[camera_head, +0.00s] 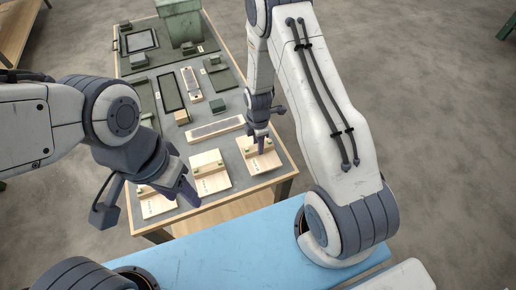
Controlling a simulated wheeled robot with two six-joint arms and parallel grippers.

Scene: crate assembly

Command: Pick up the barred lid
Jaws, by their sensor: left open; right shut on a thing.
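A barred lid cannot be picked out with certainty. A long dark frame (171,92) lies mid-table and a squarer dark frame (141,41) lies at the far left; their inner bars are too small to tell. My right gripper (259,146) is down at a light wooden board (262,164) at the table's near right. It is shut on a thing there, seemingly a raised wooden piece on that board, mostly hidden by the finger. My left gripper (148,198) is open and empty at the near left, above the wooden boards at the table edge.
The grey-topped table (236,98) carries a green crate (181,25) at the back, a wooden-framed grey panel (215,128) and small green blocks. Another wooden board (211,182) lies near the front edge. A blue surface (240,245) is in front.

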